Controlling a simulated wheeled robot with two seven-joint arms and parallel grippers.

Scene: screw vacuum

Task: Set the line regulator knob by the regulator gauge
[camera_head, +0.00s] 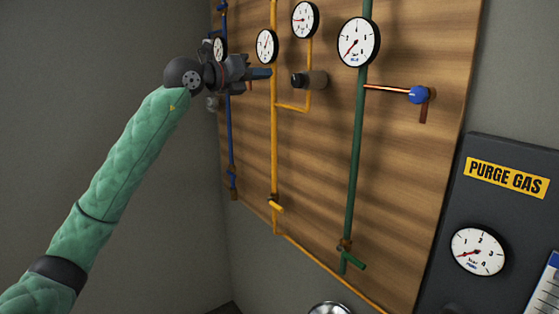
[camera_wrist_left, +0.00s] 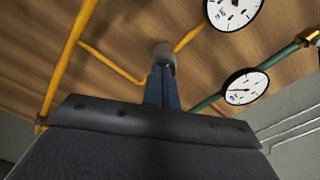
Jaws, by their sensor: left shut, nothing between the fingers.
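The line regulator knob (camera_head: 297,80) is a dark cap on the front of a grey-brown cylindrical regulator (camera_head: 317,80) on the yellow pipe. The white round gauge above it (camera_head: 305,19) joins the same yellow branch; its needle is too small to read surely. My left gripper (camera_head: 268,73) is shut and empty, its fingertips pointing at the knob, with a small gap seeming to remain in the head view. In the left wrist view the shut fingers (camera_wrist_left: 163,85) line up with the regulator (camera_wrist_left: 163,50) and partly cover its knob. My right gripper is out of view.
A large gauge (camera_head: 358,42) sits on the green pipe (camera_head: 355,160), with a blue-handled copper valve (camera_head: 419,95) to its right. Another gauge (camera_head: 267,46) is on the yellow pipe near my gripper. A dark purge gas panel (camera_head: 507,215) stands at right.

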